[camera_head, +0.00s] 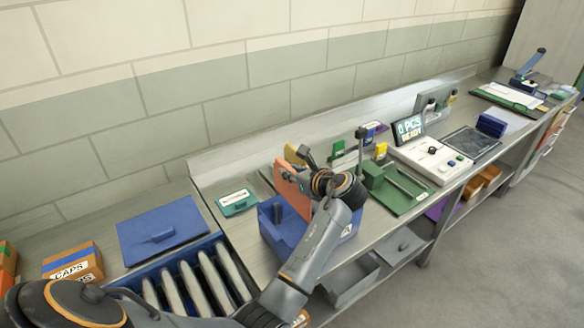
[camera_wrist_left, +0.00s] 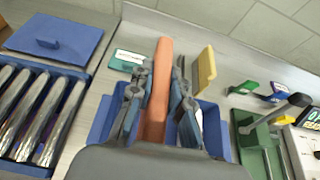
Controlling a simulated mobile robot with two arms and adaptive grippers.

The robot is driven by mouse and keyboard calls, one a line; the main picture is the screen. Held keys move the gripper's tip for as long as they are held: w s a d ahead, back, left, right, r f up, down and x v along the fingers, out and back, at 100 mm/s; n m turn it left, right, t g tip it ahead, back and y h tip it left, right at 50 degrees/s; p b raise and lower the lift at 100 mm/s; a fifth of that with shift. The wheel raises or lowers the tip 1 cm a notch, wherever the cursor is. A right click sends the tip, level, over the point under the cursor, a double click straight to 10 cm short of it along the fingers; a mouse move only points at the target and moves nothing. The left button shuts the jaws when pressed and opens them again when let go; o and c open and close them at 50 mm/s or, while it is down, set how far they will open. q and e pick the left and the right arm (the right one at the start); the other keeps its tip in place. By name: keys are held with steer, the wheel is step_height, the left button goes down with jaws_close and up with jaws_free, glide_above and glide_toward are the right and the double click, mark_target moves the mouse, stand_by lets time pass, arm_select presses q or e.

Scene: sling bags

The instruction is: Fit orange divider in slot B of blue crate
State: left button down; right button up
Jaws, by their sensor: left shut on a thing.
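The orange divider (camera_head: 290,188) is a flat upright panel above the blue crate (camera_head: 283,240). My left gripper (camera_head: 310,170) is shut on the orange divider, which also shows between the fingers in the left wrist view (camera_wrist_left: 159,90). The blue crate appears under the gripper in the left wrist view (camera_wrist_left: 103,122). The gripper and arm hide much of the crate's inside, so I cannot tell whether the divider's lower edge is in a slot. Slot B is not readable. A label with "A" is on the crate's right side. My right gripper is not in view.
A yellow panel (camera_wrist_left: 204,68) stands near the crate's far right. A teal labelled box (camera_head: 237,202) lies left of the crate. A green fixture (camera_head: 395,188) stands to its right. A blue bin of metal tubes (camera_head: 200,285) and a blue lid (camera_head: 160,232) lie at left.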

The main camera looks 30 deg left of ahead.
mark_target(292, 205)
arm_select(q)
step_height(292, 205, down, 2)
steer(key=shift+s+d+b, duration=0.1)
steer(key=shift+s+b, duration=0.05)
steer(key=shift+b, duration=0.15)
steer(key=shift+f+b, duration=0.45)
steer(key=shift+f, duration=1.3)
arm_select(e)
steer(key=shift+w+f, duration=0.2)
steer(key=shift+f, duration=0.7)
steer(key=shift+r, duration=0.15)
arm_select(q)
steer(key=shift+p, duration=0.65)
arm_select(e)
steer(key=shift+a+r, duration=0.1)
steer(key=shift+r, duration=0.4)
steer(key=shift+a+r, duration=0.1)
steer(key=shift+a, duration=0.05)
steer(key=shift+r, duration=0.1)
arm_select(q)
steer(key=shift+p, duration=0.65)
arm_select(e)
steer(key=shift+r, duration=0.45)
arm_select(q)
steer(key=shift+p, duration=0.3)
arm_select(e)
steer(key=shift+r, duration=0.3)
